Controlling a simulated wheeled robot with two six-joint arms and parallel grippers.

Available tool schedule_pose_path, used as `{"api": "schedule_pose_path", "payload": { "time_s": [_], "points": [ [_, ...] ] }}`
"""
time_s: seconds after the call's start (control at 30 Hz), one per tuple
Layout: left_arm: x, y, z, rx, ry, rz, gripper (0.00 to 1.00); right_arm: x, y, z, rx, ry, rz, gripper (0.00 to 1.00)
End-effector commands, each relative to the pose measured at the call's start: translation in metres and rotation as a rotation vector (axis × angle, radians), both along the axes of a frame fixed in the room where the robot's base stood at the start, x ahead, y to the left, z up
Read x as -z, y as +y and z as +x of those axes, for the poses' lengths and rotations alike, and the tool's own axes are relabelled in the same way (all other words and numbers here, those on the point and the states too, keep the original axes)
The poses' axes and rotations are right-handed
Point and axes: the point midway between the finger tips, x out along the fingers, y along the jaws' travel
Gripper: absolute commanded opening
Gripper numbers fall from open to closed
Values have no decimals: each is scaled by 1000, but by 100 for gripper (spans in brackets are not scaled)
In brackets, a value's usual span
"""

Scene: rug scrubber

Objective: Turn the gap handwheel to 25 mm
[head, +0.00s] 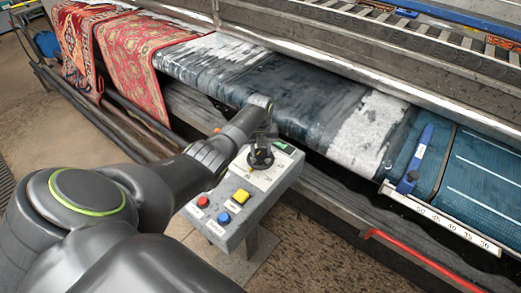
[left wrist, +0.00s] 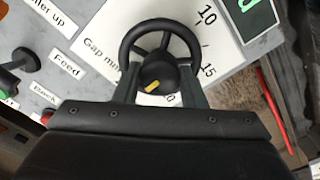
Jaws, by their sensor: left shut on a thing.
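The gap handwheel (head: 260,158) is a small black spoked wheel on top of the grey control box (head: 232,240). In the left wrist view the handwheel (left wrist: 160,25) has a round hub with a short yellow mark on its lower part. A white "Gap mm" plate (left wrist: 108,30) lies under it, with 10, 15 and a partly hidden 20 around the wheel; 25 is not visible. My left gripper (left wrist: 160,88) is shut on the handwheel, with one finger on each side of the hub. It also shows above the box in the head view (head: 264,138). My right gripper is out of view.
The box has a red button (head: 203,201), a blue button (head: 224,218) and a yellow button (head: 240,196). A green display (head: 284,147) sits at its far edge. Patterned rugs (head: 128,60) and a wet belt lie behind. A red bar (head: 415,255) runs at right.

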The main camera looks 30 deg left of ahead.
Motion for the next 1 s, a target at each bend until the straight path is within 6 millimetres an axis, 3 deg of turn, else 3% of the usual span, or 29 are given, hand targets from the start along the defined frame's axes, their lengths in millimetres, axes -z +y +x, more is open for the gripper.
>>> {"api": "schedule_pose_path", "payload": {
  "time_s": [0.23, 0.27, 0.43, 0.77, 1.0],
  "points": [
    [-2, 0, 2, 3, -6, 1, 15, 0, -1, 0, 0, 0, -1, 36],
    [-2, 0, 2, 3, -6, 1, 39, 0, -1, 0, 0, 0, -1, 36],
    [-1, 0, 1, 2, -4, 0, 59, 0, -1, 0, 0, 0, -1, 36],
    [-3, 0, 1, 0, -2, 1, 59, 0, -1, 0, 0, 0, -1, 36],
    [-29, 0, 1, 2, -4, 0, 59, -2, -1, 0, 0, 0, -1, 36]
  ]
}}
